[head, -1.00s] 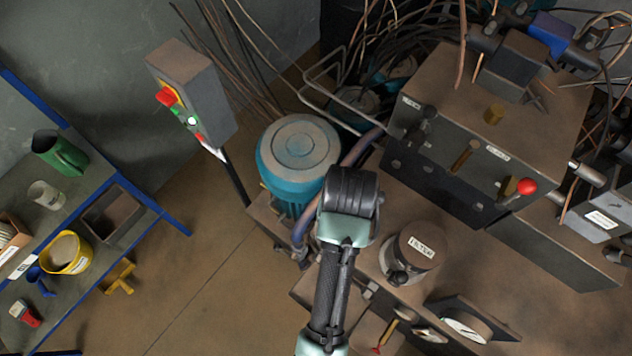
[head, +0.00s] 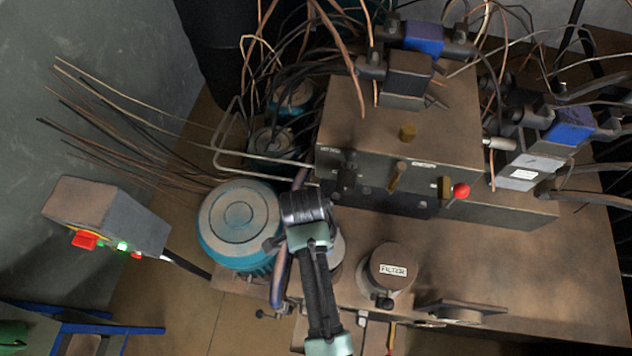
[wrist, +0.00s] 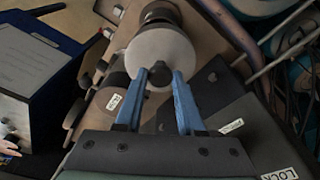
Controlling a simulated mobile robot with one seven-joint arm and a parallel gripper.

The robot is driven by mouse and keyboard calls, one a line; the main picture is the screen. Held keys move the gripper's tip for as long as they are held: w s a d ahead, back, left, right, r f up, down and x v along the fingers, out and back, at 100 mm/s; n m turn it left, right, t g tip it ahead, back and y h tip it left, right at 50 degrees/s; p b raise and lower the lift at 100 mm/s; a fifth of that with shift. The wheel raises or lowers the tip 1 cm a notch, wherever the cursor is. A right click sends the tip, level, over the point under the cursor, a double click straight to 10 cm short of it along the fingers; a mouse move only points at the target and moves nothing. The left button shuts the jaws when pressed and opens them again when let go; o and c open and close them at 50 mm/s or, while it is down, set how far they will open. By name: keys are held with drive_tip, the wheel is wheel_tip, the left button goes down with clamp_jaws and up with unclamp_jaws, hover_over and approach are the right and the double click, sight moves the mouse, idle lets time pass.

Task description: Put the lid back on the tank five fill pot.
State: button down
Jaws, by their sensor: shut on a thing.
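My gripper (wrist: 160,76) shows in the wrist view with its two blue fingers shut on the dark knob of a pale grey round lid (wrist: 160,50). A dark cylindrical part (wrist: 160,14) shows just past the lid's far edge. I cannot tell whether the lid touches it or hangs apart from it. In the head view my own arm covers the fingers and most of what lies under them. A pale rounded edge (head: 336,244) shows beside the arm, and I cannot tell whether it is lid or pot. No readable label marks the tank five fill pot.
A capped canister labelled FILTER (head: 391,270) stands right of my arm. A teal motor (head: 240,222) stands close on the left. A valve block (head: 395,120) with a red-knobbed lever (head: 460,190) and cables rises behind. The tank top at right (head: 570,270) is bare.

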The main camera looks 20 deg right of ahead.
drive_tip(key=shift+s+f+b, duration=0.2)
drive_tip(key=shift+f+b, duration=0.7)
drive_tip(key=shift+b, duration=0.15)
wheel_tip(320, 180, down, 3)
drive_tip(key=b, duration=0.3)
drive_tip(key=shift+r, duration=0.1)
drive_tip(key=shift+w+f+b, duration=0.1)
drive_tip(key=shift+f+b, duration=0.3)
drive_tip(key=shift+f, duration=0.45)
drive_tip(key=shift+f+b, duration=0.6)
drive_tip(key=shift+f, duration=0.95)
unclamp_jaws()
idle(0.3)
wheel_tip(320, 180, up, 6)
drive_tip(key=p, duration=0.6)
drive_tip(key=shift+r, duration=0.1)
